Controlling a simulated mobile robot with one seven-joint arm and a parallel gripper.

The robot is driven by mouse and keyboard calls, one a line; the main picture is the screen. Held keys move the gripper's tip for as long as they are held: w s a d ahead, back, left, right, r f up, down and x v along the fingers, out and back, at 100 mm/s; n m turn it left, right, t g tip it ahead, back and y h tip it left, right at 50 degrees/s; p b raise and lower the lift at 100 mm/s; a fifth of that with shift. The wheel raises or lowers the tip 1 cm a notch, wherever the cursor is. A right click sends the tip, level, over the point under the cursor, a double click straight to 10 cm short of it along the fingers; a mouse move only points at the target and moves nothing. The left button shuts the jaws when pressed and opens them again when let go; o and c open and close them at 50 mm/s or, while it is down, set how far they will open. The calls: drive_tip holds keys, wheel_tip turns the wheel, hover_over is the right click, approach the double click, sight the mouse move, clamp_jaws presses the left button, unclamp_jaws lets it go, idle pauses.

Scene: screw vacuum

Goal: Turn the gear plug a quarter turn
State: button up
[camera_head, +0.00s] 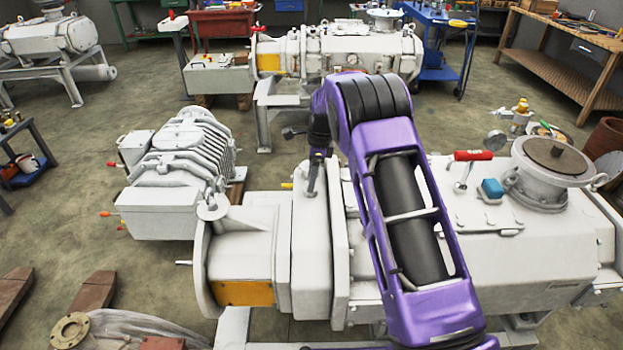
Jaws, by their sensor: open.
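A large white screw vacuum pump (270,225) fills the foreground. My purple arm reaches over it and bends back down on the far side. My gripper (312,188) is small and dark in this view, open, and points down at the top of the pump's gear-end housing. The gear plug cannot be made out; it may be hidden by the gripper or the housing. A small yellow part (287,185) shows just left of the gripper. Whether the fingers touch anything cannot be told.
A red-handled valve (473,156), a pressure gauge (496,140) and a round flanged port (552,160) rise from the pump on the right. A ribbed white unit (180,165) stands behind left. Another pump (345,50) stands at the back. Floor on the left is partly clear.

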wheel_tip(320, 180, up, 17)
drive_tip(key=d, duration=0.2)
drive_tip(key=shift+d+f, duration=0.2)
drive_tip(key=shift+d, duration=0.05)
